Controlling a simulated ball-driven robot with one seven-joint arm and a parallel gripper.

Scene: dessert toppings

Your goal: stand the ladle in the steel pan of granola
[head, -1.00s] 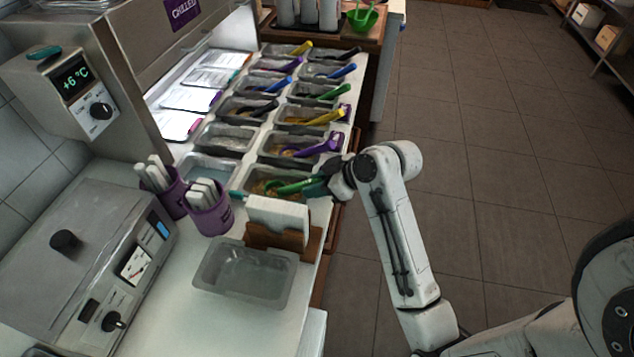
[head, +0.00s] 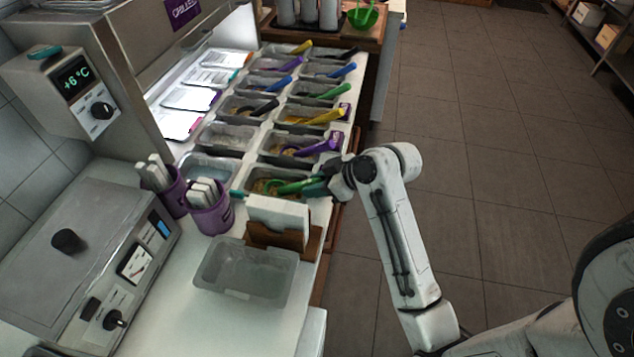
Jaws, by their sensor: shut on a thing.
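My gripper (head: 318,185) is shut on the handle of a green ladle (head: 293,186), at the right edge of the nearest pan in the right-hand row. The ladle lies at a low slant, its green head inside the outline of this steel pan (head: 247,182). The pan holds brownish, granola-like food. I cannot tell whether the ladle's head touches the food. The gripper hides the end of the handle and its fingertips are hard to make out.
Two rows of pans with coloured utensils run toward the back; a purple scoop (head: 318,147) lies in the pan just behind. A wooden holder with white cards (head: 278,219), purple cups (head: 211,216) and an empty clear tray (head: 245,272) stand in front. Open floor lies right.

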